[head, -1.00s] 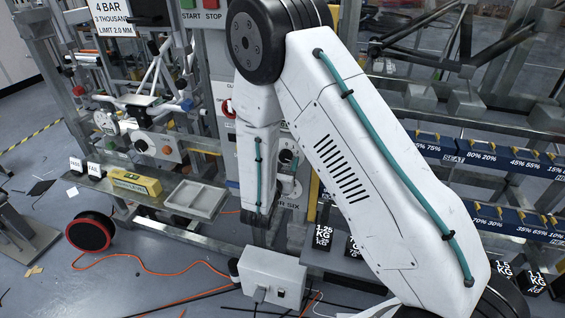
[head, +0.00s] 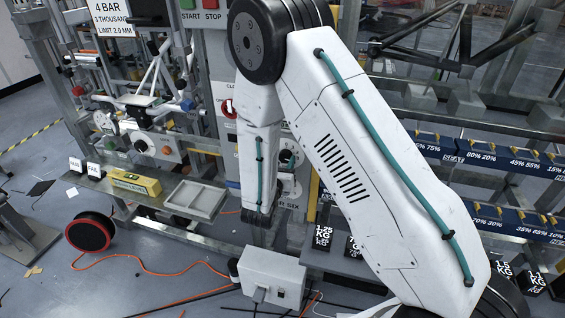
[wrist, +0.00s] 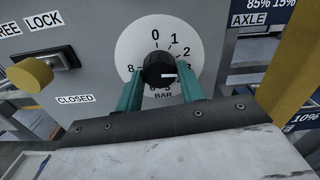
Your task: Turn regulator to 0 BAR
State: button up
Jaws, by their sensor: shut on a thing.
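The regulator is a black knob (wrist: 158,68) with a white mark, on a round white dial (wrist: 130,45) numbered from 0 at the top, in the wrist view. The white mark points right, near the 3. The word BAR is printed below the knob. My gripper (wrist: 160,82) has its two teal fingers on either side of the knob's lower part and is shut on it. The fingers cover some of the lower numbers. In the head view the regulator dial (head: 291,160) shows only partly beside my white arm.
A yellow knob (wrist: 32,75) and a black latch with LOCK and CLOSED labels are left of the dial. A yellow post (wrist: 293,65) stands close on the right. In the head view a grey box (head: 272,277) and orange cable lie below the panel.

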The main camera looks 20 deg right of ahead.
jog(key=n, duration=0.9)
jog(key=shift+n, duration=0.3)
jog(key=n, duration=0.4)
jog(key=shift+r+n, duration=0.1)
jog(key=shift+n, duration=2.5)
jog(key=o, duration=1)
jog(key=shift+a, duration=0.1)
jog(key=shift+c, duration=0.2)
